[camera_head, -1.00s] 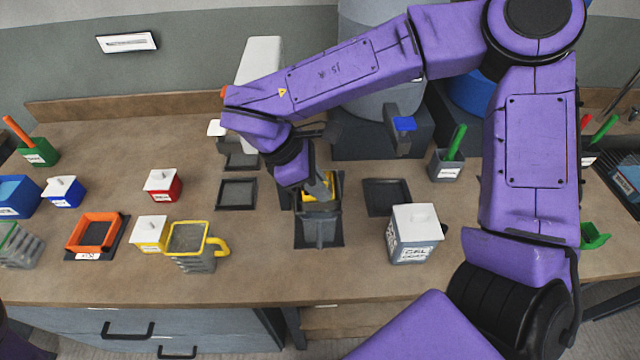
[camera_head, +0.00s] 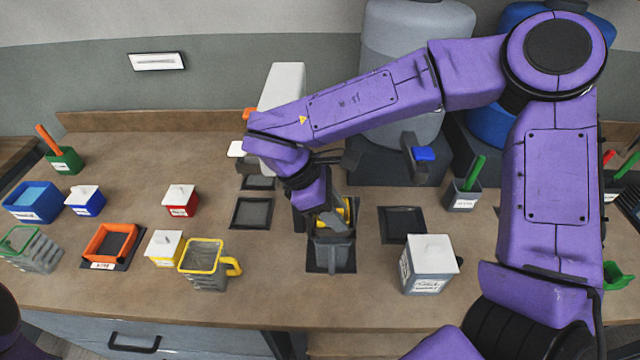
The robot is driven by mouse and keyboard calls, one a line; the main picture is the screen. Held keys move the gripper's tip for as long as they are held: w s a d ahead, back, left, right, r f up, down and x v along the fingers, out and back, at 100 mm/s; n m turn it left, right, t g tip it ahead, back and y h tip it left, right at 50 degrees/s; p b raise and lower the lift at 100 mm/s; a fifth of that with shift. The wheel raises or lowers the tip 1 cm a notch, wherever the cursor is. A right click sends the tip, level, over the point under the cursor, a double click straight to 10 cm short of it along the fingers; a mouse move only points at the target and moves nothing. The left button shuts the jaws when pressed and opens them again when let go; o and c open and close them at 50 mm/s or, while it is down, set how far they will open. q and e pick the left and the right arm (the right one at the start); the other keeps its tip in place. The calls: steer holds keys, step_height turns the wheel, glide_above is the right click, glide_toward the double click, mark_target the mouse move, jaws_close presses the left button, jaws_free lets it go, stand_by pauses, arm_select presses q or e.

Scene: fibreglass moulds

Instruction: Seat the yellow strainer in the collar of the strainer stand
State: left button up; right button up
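A yellow-rimmed basket with a ribbed grey body and a yellow side handle (camera_head: 205,268) stands on the bench left of centre; it looks like the yellow strainer. An orange square collar on a dark base (camera_head: 110,242), with a white label in front, lies further left; I cannot tell whether it is the strainer stand. My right gripper (camera_head: 335,218) points down at a dark grey holder (camera_head: 332,256) at bench centre. Something yellow (camera_head: 347,212) shows beside its fingers, partly hidden. I cannot tell whether the fingers grip it. My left gripper is out of view.
A yellow box with a white lid (camera_head: 164,250) stands close left of the yellow basket. A grey white-lidded box (camera_head: 428,266) stands right of the holder. A green-rimmed ribbed basket (camera_head: 30,250) is at far left. Dark square recesses (camera_head: 251,213) lie behind.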

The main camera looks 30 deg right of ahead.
steer(key=b+v, duration=0.2)
steer(key=v, duration=1)
steer(key=shift+r, duration=0.1)
